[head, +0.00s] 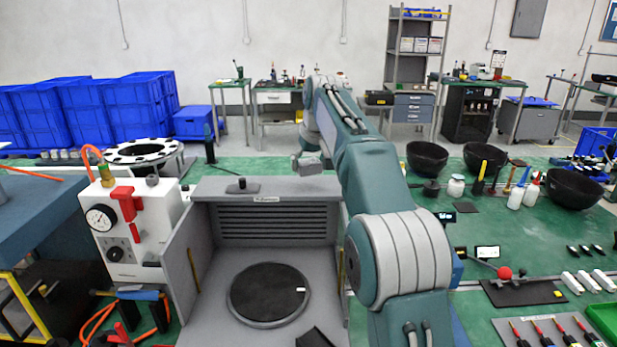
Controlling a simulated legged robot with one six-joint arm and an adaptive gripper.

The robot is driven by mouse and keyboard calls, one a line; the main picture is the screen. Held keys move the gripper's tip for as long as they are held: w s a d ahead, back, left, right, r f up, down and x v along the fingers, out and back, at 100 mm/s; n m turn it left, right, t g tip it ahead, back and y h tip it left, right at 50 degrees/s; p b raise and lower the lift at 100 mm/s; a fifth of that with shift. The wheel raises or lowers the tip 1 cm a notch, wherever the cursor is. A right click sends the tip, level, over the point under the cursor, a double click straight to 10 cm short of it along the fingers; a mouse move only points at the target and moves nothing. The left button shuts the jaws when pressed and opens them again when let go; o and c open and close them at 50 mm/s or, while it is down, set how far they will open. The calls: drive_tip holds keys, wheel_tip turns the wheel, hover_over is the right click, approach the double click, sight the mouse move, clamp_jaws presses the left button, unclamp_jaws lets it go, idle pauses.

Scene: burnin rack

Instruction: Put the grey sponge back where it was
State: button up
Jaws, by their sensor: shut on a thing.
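My arm rises from the lower right and reaches forward over the green bench. A small grey block-like piece (309,164) shows at its far end, just past the back of the grey open-fronted enclosure (266,185). I cannot tell whether it is the grey sponge or part of my wrist. My gripper's fingers are not visible; my own arm and the enclosure cover that area. No other thing in view can be clearly told as the sponge.
The enclosure holds a round black plate (268,294). A white gauge box (133,228) stands left of it, with a slotted ring (144,152) behind. Black bowls (427,157), bottles and tools stand to the right. Some green bench (415,205) is clear beside my arm.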

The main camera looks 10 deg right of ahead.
sight(308, 186)
drive_tip(key=shift+s+x, duration=0.2)
drive_tip(key=shift+x, duration=0.8)
drive_tip(key=shift+s+x, duration=0.2)
drive_tip(key=shift+x, duration=0.8)
drive_tip(key=shift+d+f, duration=0.2)
drive_tip(key=o, duration=0.8)
drive_tip(key=shift+c, duration=0.2)
drive_tip(key=v, duration=1.2)
drive_tip(key=shift+r, duration=0.1)
